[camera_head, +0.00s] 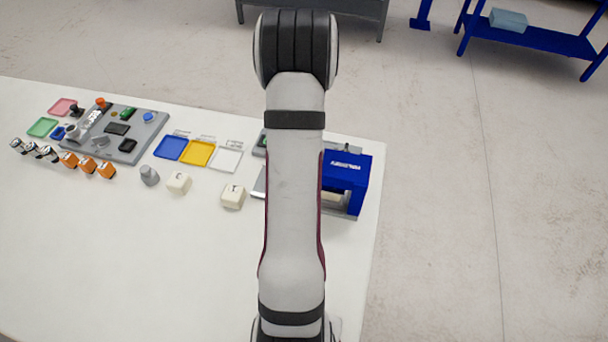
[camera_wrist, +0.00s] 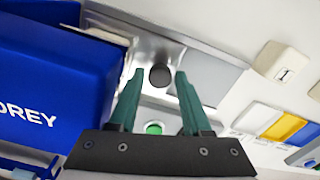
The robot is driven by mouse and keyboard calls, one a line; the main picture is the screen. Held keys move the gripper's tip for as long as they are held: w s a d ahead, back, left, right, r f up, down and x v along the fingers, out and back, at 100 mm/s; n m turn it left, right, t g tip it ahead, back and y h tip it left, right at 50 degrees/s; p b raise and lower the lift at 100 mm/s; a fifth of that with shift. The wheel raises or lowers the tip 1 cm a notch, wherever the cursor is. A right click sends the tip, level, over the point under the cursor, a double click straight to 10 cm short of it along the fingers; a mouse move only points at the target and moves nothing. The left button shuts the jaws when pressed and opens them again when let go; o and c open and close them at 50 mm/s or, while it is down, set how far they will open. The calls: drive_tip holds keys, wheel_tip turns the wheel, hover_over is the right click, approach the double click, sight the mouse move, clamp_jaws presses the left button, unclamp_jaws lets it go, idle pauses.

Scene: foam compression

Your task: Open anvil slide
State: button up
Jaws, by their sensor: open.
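The blue press (camera_head: 347,172) stands at the right end of the white table. It fills the left of the wrist view (camera_wrist: 50,75). A shiny metal slide plate (camera_wrist: 140,50) comes out beside it, bearing a round dark knob (camera_wrist: 160,78). My gripper (camera_wrist: 160,72) is open, with its two teal fingers on either side of the knob in the picture. I cannot tell whether the fingers are down at knob height or touching it. In the head view my arm hides the gripper, the knob and most of the slide.
A green button (camera_wrist: 154,128) shows between the finger bases. Cream blocks (camera_head: 233,196) stand left of my arm. Blue, yellow and white trays (camera_head: 197,153) and a grey panel (camera_head: 143,149) with small parts lie farther left. The table's front left is clear.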

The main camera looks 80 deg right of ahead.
clamp_jaws()
drive_tip(key=shift+w, duration=0.1)
idle(1.2)
